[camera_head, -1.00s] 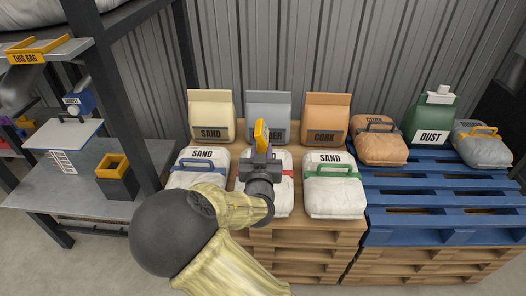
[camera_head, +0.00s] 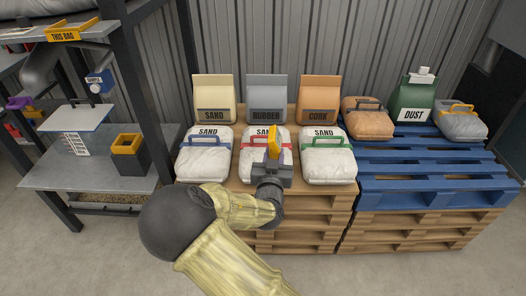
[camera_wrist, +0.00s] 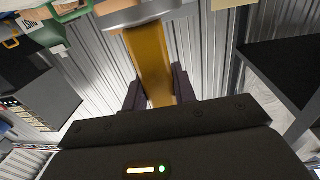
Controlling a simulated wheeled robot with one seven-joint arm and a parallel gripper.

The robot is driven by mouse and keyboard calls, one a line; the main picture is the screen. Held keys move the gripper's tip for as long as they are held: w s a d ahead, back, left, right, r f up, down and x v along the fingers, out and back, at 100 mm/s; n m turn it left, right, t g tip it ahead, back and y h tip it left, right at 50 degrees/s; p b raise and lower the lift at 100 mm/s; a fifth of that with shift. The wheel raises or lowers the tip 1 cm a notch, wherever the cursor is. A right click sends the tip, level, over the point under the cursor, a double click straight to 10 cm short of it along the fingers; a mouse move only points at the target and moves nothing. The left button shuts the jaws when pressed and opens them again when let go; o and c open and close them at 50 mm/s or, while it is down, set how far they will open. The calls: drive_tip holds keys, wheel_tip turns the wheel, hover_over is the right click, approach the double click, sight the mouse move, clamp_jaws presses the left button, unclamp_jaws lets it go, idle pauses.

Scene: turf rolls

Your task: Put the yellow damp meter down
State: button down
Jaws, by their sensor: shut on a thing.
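The yellow damp meter (camera_head: 274,143) is held upright in my gripper (camera_head: 273,160), in front of the middle white sand bag (camera_head: 254,147) with the red handle. In the wrist view the meter (camera_wrist: 150,65) stands between the two dark fingers (camera_wrist: 158,90), which are shut on it. Its far end, in the wrist view, meets a grey rounded shape at the top edge. In the head view the meter hides part of the middle bag and its label. I cannot tell how far the meter is from the bag.
White sand bags (camera_head: 204,163) and (camera_head: 327,165) flank it on wooden pallets (camera_head: 316,205). Paper bags marked sand (camera_head: 214,98), rubber (camera_head: 267,97) and cork (camera_head: 319,97) stand behind. A blue pallet (camera_head: 425,185) is right. A shelf (camera_head: 80,185) with a yellow-rimmed dark bin (camera_head: 131,155) is left.

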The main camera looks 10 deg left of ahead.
drive_tip(key=s+d+f+m+h, duration=0.1)
drive_tip(key=d+f+h, duration=0.3)
drive_tip(key=d, duration=1)
drive_tip(key=d+f+m+h, duration=0.3)
drive_tip(key=d+f, duration=0.5)
drive_tip(key=d, duration=0.6)
drive_tip(key=shift+s+m+g+h, duration=0.3)
drive_tip(key=shift+s+m+h, duration=0.05)
drive_tip(key=shift+m+h, duration=0.05)
